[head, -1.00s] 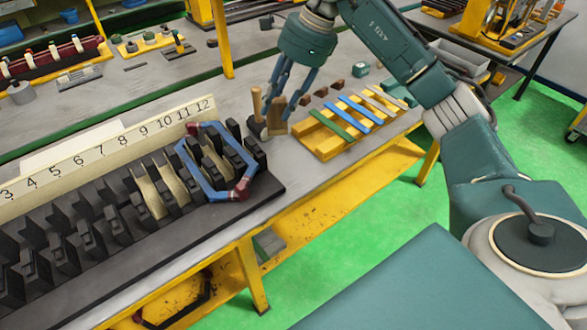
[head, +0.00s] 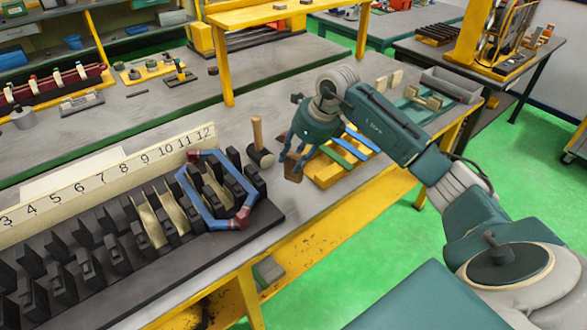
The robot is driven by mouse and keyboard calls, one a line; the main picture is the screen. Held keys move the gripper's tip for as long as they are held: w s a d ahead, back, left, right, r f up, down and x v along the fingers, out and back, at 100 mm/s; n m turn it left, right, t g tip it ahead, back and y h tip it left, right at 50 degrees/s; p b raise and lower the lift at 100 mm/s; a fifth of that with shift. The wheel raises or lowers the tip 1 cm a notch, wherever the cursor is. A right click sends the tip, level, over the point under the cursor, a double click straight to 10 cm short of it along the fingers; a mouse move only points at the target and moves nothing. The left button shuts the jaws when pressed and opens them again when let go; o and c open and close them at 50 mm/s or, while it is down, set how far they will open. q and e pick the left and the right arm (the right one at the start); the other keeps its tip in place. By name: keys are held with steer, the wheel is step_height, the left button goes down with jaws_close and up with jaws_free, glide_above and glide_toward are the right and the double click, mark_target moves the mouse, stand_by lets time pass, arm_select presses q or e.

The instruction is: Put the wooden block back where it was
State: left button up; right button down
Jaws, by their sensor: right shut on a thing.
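My right gripper (head: 291,160) points down over the bench, near the left end of the yellow rack (head: 326,176). It is shut on a brown wooden block (head: 294,166), which appears tilted and partly hidden by the fingers. I cannot tell whether the block is clear of the bench. A mallet (head: 260,143) with a wooden handle stands upright just left of the block, apart from it. My left gripper is out of view.
A black slotted stator (head: 268,212) with a numbered strip (head: 108,158) fills the left of the bench. A blue coil (head: 190,190) with red-brown ends sits in its slots near the mallet. Green and blue strips (head: 362,140) lie on the yellow rack.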

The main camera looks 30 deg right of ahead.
mark_target(292, 176)
step_height(292, 176, down, 2)
steer(key=shift+f, duration=0.1)
step_height(292, 176, down, 3)
steer(key=shift+f+p, duration=0.1)
steer(key=shift+p, duration=0.55)
steer(key=shift+f, duration=0.2)
steer(key=c, duration=1.3)
jaws_free()
steer(key=shift+r, duration=0.15)
